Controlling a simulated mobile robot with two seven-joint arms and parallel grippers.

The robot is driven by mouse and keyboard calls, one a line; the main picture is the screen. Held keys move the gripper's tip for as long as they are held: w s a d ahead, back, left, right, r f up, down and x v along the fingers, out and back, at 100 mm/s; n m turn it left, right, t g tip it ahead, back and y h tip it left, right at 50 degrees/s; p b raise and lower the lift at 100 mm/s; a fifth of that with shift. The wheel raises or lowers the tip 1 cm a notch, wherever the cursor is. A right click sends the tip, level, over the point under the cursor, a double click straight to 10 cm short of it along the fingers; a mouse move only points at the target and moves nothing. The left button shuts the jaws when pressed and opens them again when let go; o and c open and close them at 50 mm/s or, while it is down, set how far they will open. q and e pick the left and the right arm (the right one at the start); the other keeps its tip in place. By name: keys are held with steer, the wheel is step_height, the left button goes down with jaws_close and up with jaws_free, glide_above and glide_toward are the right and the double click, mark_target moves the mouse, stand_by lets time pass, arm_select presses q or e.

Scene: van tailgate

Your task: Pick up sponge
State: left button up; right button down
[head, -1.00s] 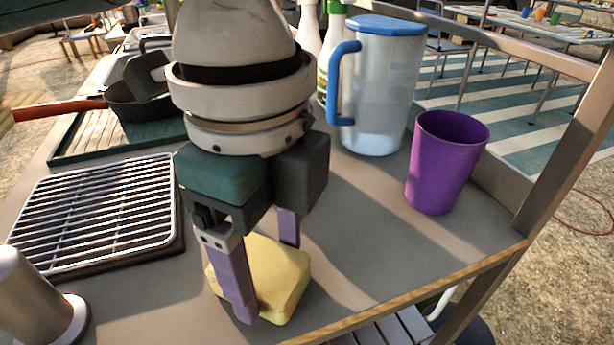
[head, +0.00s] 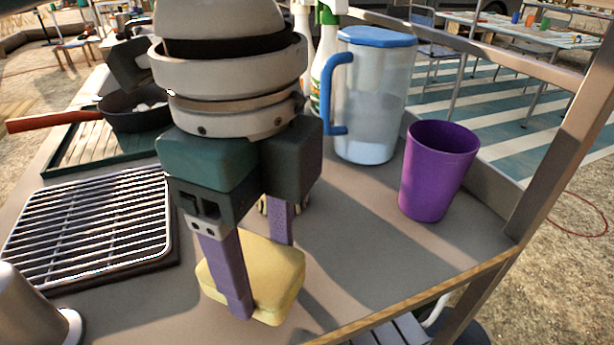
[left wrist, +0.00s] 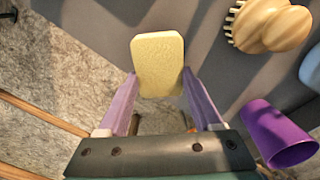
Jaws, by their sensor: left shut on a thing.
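The pale yellow sponge (head: 275,275) is at the front of the grey counter in the head view. My left gripper (head: 262,278) comes down over it with one purple finger on each side. It is shut on the sponge. The left wrist view shows the sponge (left wrist: 158,62) between the fingertips, near the counter's edge. I cannot tell clearly whether the sponge is clear of the counter.
A purple cup (head: 438,172) and a blue-lidded jug (head: 375,100) stand to the right. A wire rack (head: 90,225) and a pan (head: 140,110) are at the left. A wooden brush (left wrist: 268,25) lies near the sponge. Bare counter lies right of the gripper.

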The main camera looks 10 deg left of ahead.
mark_target(263, 266)
arm_select(q)
step_height(263, 266, up, 18)
steer(key=p, duration=0.4)
steer(key=shift+r, duration=0.15)
